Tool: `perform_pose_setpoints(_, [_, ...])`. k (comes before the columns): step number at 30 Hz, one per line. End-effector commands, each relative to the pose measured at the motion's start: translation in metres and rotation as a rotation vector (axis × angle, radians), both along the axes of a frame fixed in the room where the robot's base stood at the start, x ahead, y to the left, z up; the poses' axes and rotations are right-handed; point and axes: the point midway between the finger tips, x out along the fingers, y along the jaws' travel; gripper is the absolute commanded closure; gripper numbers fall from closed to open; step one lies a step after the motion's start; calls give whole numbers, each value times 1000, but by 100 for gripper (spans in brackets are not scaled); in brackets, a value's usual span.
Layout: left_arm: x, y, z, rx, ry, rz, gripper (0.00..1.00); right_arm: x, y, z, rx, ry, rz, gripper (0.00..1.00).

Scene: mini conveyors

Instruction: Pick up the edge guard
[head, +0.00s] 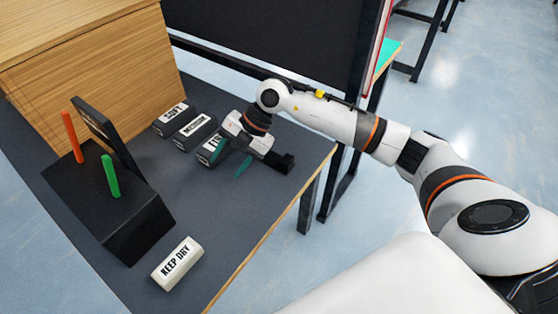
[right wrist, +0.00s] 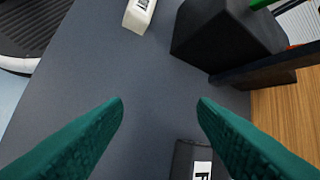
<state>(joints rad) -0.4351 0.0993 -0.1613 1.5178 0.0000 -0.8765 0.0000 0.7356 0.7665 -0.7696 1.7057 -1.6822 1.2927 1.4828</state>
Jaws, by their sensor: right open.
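No thing is labelled as the edge guard, and I cannot tell for sure which one it is. Three dark blocks lie in a row on the dark mat: one marked SOFT (head: 174,118), one marked MEDIUM (head: 196,131), and one whose label begins with F (head: 207,157). My right gripper (head: 231,166) is open and empty above the mat, beside the F block and partly covering it. In the right wrist view the gripper (right wrist: 160,105) has its teal fingers wide apart over bare mat. The F block (right wrist: 185,158) shows at the bottom, partly behind the right finger.
A black stand (head: 135,232) with an orange peg (head: 72,137), a green peg (head: 110,176) and an upright panel stands at left. A white KEEP DRY block (head: 178,264) lies near the front. A wooden box (head: 85,65) stands behind. The mat's front right is clear.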

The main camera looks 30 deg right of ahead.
Motion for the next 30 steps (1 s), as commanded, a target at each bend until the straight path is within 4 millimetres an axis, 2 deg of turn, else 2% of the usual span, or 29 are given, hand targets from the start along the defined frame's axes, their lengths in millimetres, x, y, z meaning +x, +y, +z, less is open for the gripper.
perform_pose_setpoints(1, [0, 0, 0, 0, 0, 0, 64, 7, -36, 0, -140, 39, -48, 47])
perform_pose_setpoints(3, [0, 0, 0, 0, 0, 0, 64, 11, -79, 0, -305, 97, -121, 47])
perform_pose_setpoints(6, [0, 0, 0, 0, 0, 0, 64, 12, -125, 7, -475, 159, -219, 47])
perform_pose_setpoints(9, [0, 0, 0, 0, 0, 0, 64, 10, -152, 12, -571, 198, -285, 47])
perform_pose_setpoints(13, [3, 0, 4, -1, -5, 1, 64, 8, -164, 3, -614, 218, -314, 47])
perform_pose_setpoints(21, [11, -1, 20, -1, -14, 3, 64, 8, -163, -43, -612, 216, -313, 47])
perform_pose_setpoints(27, [14, -2, 26, -2, -16, 3, 64, 8, -163, -56, -610, 215, -312, 47])
perform_pose_setpoints(30, [17, -2, 30, -2, -21, 4, 64, 6, -164, -70, -612, 217, -311, 47])
